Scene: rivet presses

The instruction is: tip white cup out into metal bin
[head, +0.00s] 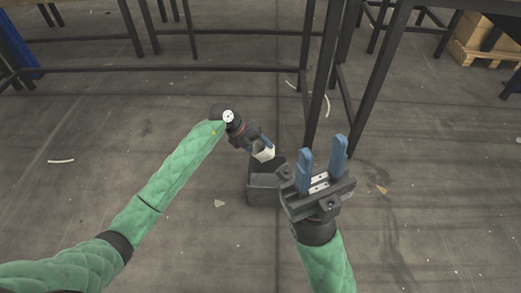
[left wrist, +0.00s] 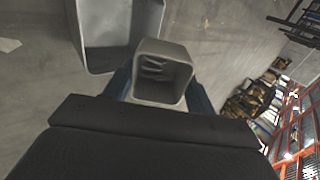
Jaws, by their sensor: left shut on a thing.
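My left gripper (head: 259,146) is shut on the white cup (head: 265,154), just above the far side of the dark grey metal bin (head: 264,190) in the head view. The cup is tilted. In the left wrist view the cup (left wrist: 160,78) shows a squarish open mouth, with a few small shiny pieces inside. The bin (left wrist: 148,20) is right behind the cup there, and the part of its inside in view looks empty. The blue fingers lie on both sides of the cup. My right gripper (head: 322,158) is open and empty, to the right of the bin.
The bin stands on a grey concrete floor (head: 220,240) with scattered light scraps. Dark metal table frames (head: 327,75) rise behind, one leg close behind my right gripper. A wooden pallet (head: 480,45) is at the far right. The floor left of the bin is open.

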